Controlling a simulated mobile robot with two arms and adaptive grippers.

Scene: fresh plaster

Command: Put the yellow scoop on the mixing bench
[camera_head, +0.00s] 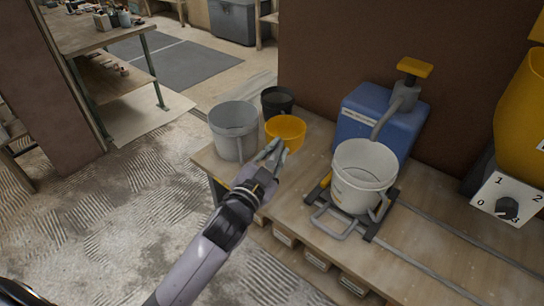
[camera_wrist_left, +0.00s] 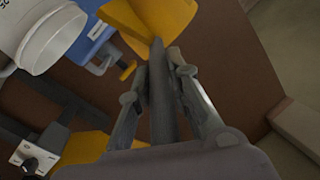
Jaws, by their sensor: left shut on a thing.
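The yellow scoop (camera_head: 286,129) is a round cup on a grey handle. My left gripper (camera_head: 272,155) is shut on that handle, with the cup beyond its fingertips. In the left wrist view the handle runs between the fingers (camera_wrist_left: 160,95) and the yellow cup (camera_wrist_left: 150,18) shows at the top edge. The mixing bench (camera_head: 430,250) is a long wooden top. The scoop appears over its left end, beside the grey bucket; I cannot tell whether it touches the bench. My right gripper is not in view.
A grey bucket (camera_head: 233,132) and a black bucket (camera_head: 277,101) stand at the bench's left end. A blue container (camera_head: 362,112) with a pump stands behind a white bucket (camera_head: 362,178) on a dark frame. A yellow machine (camera_head: 522,105) with a dial is at right.

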